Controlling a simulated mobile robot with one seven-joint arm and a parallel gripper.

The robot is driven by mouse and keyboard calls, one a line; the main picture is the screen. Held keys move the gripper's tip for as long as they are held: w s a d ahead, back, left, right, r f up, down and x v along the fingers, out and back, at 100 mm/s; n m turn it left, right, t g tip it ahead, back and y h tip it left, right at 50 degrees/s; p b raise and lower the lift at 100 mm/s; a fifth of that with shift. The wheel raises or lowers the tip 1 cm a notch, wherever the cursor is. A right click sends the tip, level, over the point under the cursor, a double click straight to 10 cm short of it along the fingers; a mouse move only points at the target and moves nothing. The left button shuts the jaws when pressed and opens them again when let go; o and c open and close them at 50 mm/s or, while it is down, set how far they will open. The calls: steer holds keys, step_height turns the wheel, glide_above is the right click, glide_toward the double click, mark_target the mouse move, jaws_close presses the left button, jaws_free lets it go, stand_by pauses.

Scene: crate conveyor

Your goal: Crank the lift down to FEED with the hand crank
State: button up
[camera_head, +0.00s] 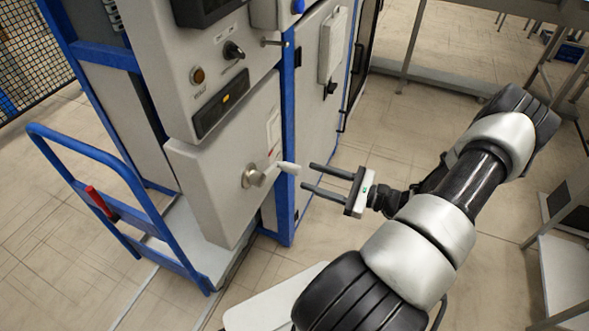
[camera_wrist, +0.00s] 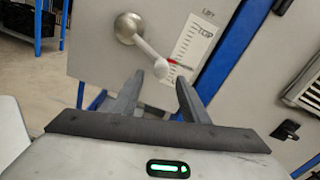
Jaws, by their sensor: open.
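The hand crank has a round metal hub (camera_head: 253,177) on the front of the grey cabinet, with its arm and pale grip (camera_head: 288,168) reaching right. In the wrist view the crank arm (camera_wrist: 147,46) slants down and right from the hub, ending in the pale grip (camera_wrist: 161,68). My gripper (camera_head: 309,176) is open and empty, its fingertips just short of the grip. In the wrist view the grip shows between my fingertips (camera_wrist: 160,76). The LIFT scale (camera_wrist: 193,46) has TOP at its upper end. A red pointer (camera_wrist: 180,64) sits well below TOP; the lower lettering is unreadable.
A control panel with a black knob (camera_head: 234,50) is above the crank. A blue-railed cart (camera_head: 75,146) with a red grip stands left of the cabinet. A blue post (camera_head: 287,130) is close behind the fingertips. Open floor lies right of the cabinet.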

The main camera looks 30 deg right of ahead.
steer(key=v, duration=0.6)
stand_by(1.7)
